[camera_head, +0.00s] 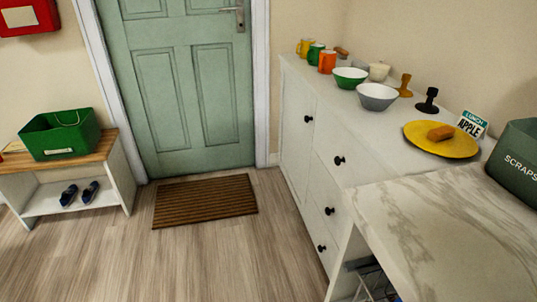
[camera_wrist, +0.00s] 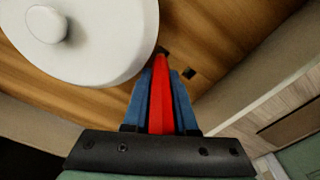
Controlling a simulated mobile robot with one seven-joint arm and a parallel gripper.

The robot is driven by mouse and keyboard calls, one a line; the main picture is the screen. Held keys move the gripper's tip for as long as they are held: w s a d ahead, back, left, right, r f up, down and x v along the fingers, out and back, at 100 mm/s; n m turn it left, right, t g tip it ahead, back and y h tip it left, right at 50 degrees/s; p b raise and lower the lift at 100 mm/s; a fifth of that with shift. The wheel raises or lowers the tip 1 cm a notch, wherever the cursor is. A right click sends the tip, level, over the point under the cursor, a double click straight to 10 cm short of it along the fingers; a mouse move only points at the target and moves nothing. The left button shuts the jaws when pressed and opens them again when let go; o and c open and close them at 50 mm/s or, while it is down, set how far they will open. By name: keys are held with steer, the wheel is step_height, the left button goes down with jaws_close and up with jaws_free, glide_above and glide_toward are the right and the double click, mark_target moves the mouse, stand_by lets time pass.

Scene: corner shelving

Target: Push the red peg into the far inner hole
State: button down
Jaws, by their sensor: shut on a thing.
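In the wrist view my gripper (camera_wrist: 162,76) has blue fingers, shut on the red peg (camera_wrist: 160,105) from both sides. The peg points away from me toward a brown wooden surface (camera_wrist: 215,38). Its far end is at or just in front of a dark hole (camera_wrist: 164,50); I cannot tell whether it has entered. A second dark square hole (camera_wrist: 189,73) shows to the right of the fingers. The head view shows neither my gripper nor the peg.
A large white round thing with a knob (camera_wrist: 47,24) is close to the left of the peg. In the head view, a white dresser (camera_head: 325,160) carries mugs, bowls and a yellow plate (camera_head: 425,144). A marble counter (camera_head: 440,215) stands in front, with a green scraps bin (camera_head: 518,165).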

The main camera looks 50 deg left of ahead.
steer(key=shift+f+b, duration=1.15)
steer(key=shift+f, duration=0.35)
steer(key=c, duration=0.6)
jaws_free()
steer(key=r+p, duration=0.2)
steer(key=r, duration=0.2)
steer(key=r+p, duration=0.2)
steer(key=r, duration=0.2)
steer(key=r+p, duration=0.2)
steer(key=r, duration=0.3)
steer(key=shift+s, duration=0.35)
